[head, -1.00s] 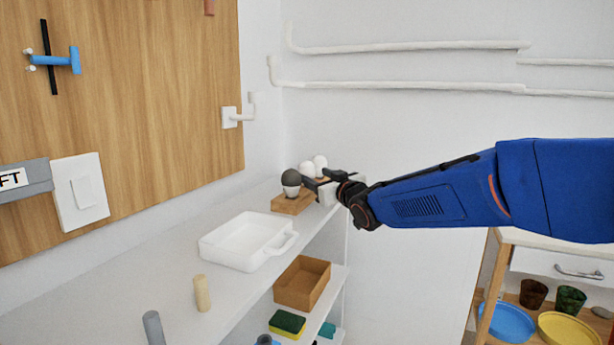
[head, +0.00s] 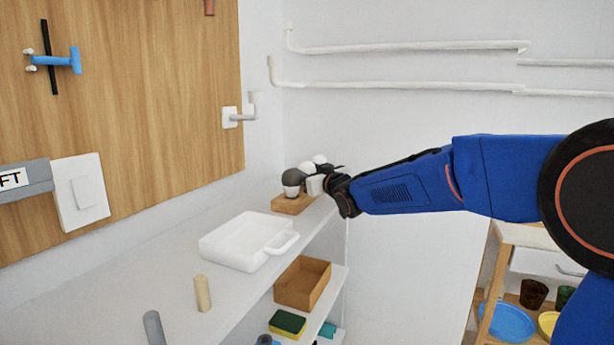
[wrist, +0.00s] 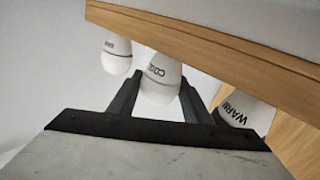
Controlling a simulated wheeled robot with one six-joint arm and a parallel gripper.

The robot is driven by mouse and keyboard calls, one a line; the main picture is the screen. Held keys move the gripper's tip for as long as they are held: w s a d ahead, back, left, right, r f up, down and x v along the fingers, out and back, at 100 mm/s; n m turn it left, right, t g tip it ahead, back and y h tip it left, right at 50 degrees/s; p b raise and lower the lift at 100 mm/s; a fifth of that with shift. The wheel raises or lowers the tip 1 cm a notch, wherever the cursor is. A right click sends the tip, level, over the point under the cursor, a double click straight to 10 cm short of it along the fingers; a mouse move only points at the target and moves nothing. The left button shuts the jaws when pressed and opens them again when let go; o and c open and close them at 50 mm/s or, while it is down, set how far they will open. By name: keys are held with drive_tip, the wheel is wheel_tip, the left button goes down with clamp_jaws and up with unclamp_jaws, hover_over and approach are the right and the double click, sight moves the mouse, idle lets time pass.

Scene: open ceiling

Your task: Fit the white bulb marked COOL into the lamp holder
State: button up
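The bulb marked COOL (wrist: 160,82) is white and sits in the middle of the wrist view, against a wooden block (wrist: 210,42). My gripper (wrist: 160,92) has its two dark fingers apart, one on each side of this bulb; I cannot tell whether they touch it. A bulb marked WARM (wrist: 240,110) is at the right and another white bulb (wrist: 117,52) at the left. In the head view, the wooden block (head: 290,204) stands on the shelf, and my gripper (head: 314,182) partly hides the bulbs. A white wall fitting with an upturned cup (head: 255,98) looks like the lamp holder.
A white tray (head: 245,243) and a tan cylinder (head: 202,293) are on the shelf (head: 150,270) nearer me. A wooden panel (head: 150,90) bounds the left.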

drive_tip(key=c, duration=0.4)
drive_tip(key=shift+c, duration=0.2)
wheel_tip(320, 180, up, 10)
drive_tip(key=shift+a+r, duration=0.1)
drive_tip(key=s+a+r, duration=0.3)
drive_tip(key=a+r, duration=0.1)
drive_tip(key=r, duration=0.5)
drive_tip(key=s+a+r, duration=0.2)
drive_tip(key=a+r, duration=0.2)
drive_tip(key=r, duration=0.5)
drive_tip(key=s+a+r, duration=0.3)
drive_tip(key=a+r, duration=0.1)
drive_tip(key=r, duration=0.6)
drive_tip(key=shift+s+a, duration=0.25)
drive_tip(key=shift+s, duration=0.1)
